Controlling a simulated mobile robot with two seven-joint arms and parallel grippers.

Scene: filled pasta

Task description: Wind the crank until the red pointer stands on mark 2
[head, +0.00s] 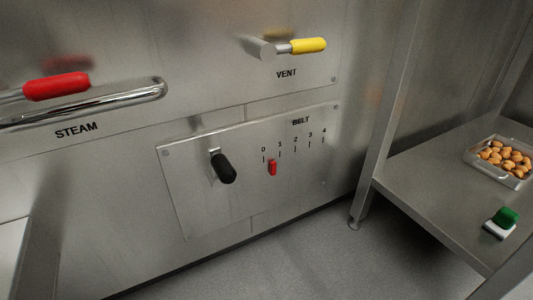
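The crank (224,168) has a black knob and sticks out from the left part of the steel BELT panel (210,212). The red pointer (272,168) sits to the right of the crank, under the row of marks. It stands between mark 0 (264,159) and mark 1 (280,154), left of mark 2 (295,147). Marks 3 and 4 follow further right. Neither of my grippers shows in the head view, and nothing touches the crank.
A red STEAM handle (56,86) and a chrome bar (90,105) project at the upper left. A yellow VENT lever (308,46) projects above the panel. A steel shelf (420,175) at right holds a tray of filled pasta (484,161) and a green-topped object (505,218).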

